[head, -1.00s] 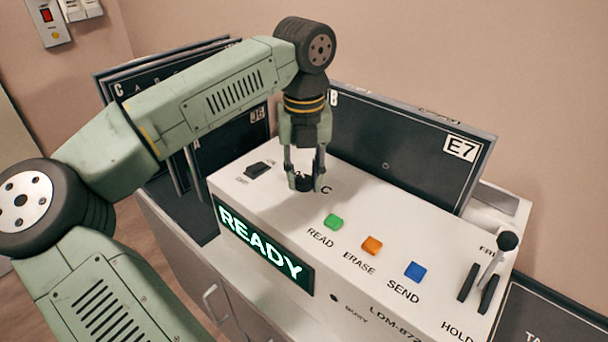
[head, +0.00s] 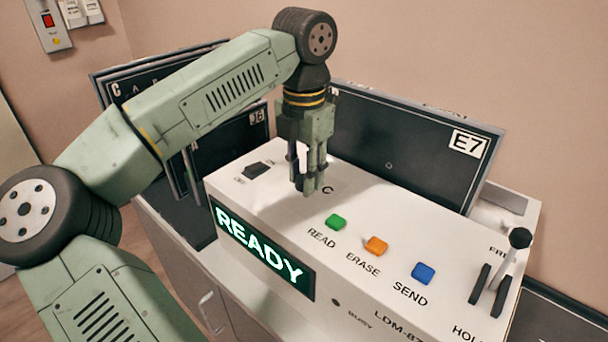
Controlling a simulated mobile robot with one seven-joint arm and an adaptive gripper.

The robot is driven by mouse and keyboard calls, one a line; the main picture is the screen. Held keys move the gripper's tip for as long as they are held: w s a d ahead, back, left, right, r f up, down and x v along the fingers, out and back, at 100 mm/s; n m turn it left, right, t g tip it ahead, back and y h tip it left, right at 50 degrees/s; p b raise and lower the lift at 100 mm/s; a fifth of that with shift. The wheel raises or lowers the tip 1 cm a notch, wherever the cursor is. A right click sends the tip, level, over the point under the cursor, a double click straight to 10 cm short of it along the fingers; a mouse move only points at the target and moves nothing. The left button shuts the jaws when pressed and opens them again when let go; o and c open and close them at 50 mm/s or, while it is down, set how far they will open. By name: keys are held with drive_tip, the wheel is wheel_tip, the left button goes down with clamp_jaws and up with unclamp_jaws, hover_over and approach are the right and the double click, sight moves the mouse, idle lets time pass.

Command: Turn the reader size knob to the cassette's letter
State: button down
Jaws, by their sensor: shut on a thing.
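The white reader (head: 262,205) has a dark size knob (head: 299,183) on its top, mostly hidden by my fingers. My gripper (head: 306,186) points down and is shut on the knob. A letter C (head: 328,188) is printed just right of the knob. Other letters around it and the knob's pointer are hidden or too small to read. A black cassette (head: 400,150) tagged E7 stands behind the reader. Its upper left corner label is mostly covered by my gripper, so I cannot read a size letter there.
The reader's lit display (head: 262,249) says READY. Green READ (head: 335,222), orange ERASE (head: 376,246) and blue SEND (head: 423,273) buttons lie right of the knob. A lever (head: 513,258) stands at the right end, a black switch (head: 257,171) at the left. A J6-tagged panel (head: 232,147) stands left.

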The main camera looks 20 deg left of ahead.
drive_tip(key=shift+m, duration=0.6)
drive_tip(key=c, duration=1.2)
unclamp_jaws()
drive_tip(key=shift+c, duration=0.2)
drive_tip(key=shift+r, duration=0.1)
wheel_tip(320, 180, up, 12)
